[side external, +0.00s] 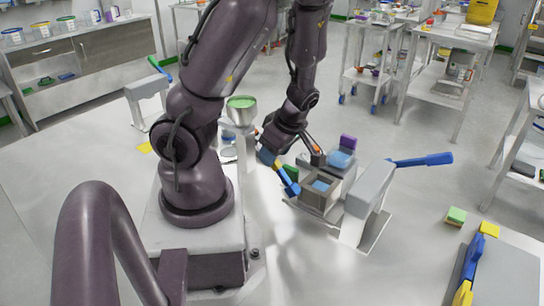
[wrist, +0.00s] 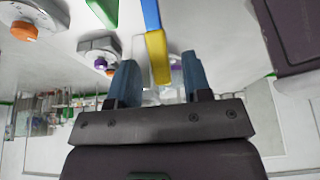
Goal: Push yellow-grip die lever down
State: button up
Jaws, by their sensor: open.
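The yellow-grip die lever (side external: 280,170) is a short bar with a blue part and a yellow end. It slants up from beside a grey box-shaped die (side external: 318,203) towards my gripper (side external: 266,156). In the wrist view the lever's yellow grip (wrist: 158,58) points in between the two blue fingers of my gripper (wrist: 160,80). The fingers are apart, one on each side of the grip's end. I cannot tell whether either finger touches it. My wrist partly hides the fingers in the side view.
A green bar (side external: 290,173) lies close by the lever. A grey press with a long blue handle (side external: 422,160) stands to the right. A funnel with green contents (side external: 241,108) stands left of my gripper.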

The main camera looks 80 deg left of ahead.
jog(key=shift+x, duration=1.1)
grip_shut()
